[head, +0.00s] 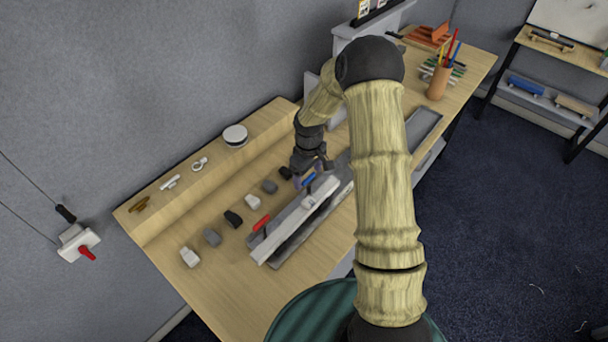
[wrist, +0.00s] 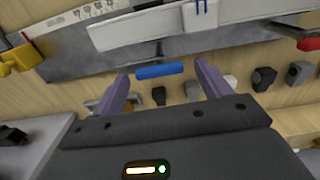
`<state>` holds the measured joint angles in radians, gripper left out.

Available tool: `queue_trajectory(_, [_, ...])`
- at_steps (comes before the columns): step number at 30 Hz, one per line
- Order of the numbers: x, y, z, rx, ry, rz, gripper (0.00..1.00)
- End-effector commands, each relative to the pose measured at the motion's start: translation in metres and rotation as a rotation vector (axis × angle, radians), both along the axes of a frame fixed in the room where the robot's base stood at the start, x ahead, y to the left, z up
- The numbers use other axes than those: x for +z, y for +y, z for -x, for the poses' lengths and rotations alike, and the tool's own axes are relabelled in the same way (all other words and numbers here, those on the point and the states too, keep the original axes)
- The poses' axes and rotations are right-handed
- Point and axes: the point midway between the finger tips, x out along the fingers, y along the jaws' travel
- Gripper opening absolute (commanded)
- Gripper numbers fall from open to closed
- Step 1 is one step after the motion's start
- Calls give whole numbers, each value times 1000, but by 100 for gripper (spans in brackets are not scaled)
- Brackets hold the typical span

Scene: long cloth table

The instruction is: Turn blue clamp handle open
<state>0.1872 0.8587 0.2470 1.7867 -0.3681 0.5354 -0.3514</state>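The blue clamp handle (head: 308,180) is a short bar beside the long pale workpiece (head: 285,234) on the bench. In the wrist view, the blue handle (wrist: 159,71) lies crosswise between the tips of my two fingers, with a gap on each side. My gripper (wrist: 161,75) is open and holds nothing. In the head view, my gripper (head: 316,172) is low over the bench, right at the blue handle and partly covering that area. The clamp's base is mostly hidden there. I cannot tell the exact height of the fingertips relative to the handle.
A red clamp handle (head: 262,222) stands nearer along the same workpiece; it also shows in the wrist view (wrist: 307,44). Several small grey, black and white blocks (head: 212,237) line the bench beside it. A yellow part (wrist: 24,55) is at left. A pencil cup (head: 437,83) stands farther back.

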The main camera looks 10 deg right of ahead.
Motion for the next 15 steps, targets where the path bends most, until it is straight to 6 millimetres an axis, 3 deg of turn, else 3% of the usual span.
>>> queue_trajectory(9, [2,-1,1,-4,4,2,76])
queue_trajectory(15, [22,-2,1,-4,1,2,76])
